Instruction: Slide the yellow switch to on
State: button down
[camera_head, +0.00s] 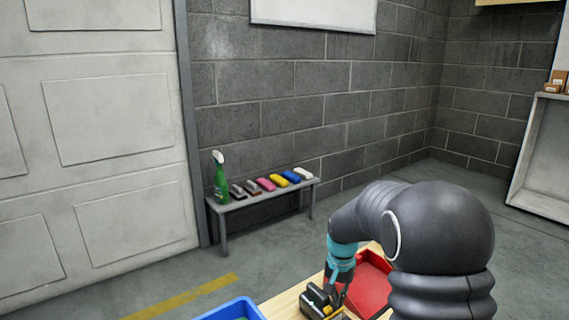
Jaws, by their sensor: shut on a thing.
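A dark tool (315,299) lies on the light wooden table at the bottom of the view. A small yellow part (333,311), which looks like the switch, shows on its right side near the lower picture edge. My gripper (342,297) points down at the tool's right side, close to the yellow part. It is shut on part of the tool; I cannot tell whether that is the switch or the body. The fingertips are small and partly hidden, and the switch's position cannot be read.
A red tray (371,284) stands right of the gripper, partly behind my arm. A blue bin (240,308) is at the left. A low grey bench (222,207) by the wall holds a green spray bottle (221,180) and several coloured pads (279,181).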

notch_tip(320, 180, up, 5)
jog(key=p, duration=0.3)
jog(key=shift+w+d, duration=0.15)
dwell(0.5)
jog(key=s, duration=0.1)
jog(key=s+f+n, duration=0.1)
jog(key=s, duration=0.1)
jog(key=shift+s+f+n+g, duration=0.2)
jog(key=shift+f+n+g, duration=0.1)
jog(key=shift+n, duration=0.1)
jog(key=s+d+r+n+t+p, duration=0.1)
jog(key=s+r+n+t+p, duration=0.2)
jog(key=s+r, duration=1.9)
jog(key=shift+s+d+r+t+p, duration=0.2)
jog(key=shift+s+t+p, duration=1.25)
jog(key=shift+s, duration=0.65)
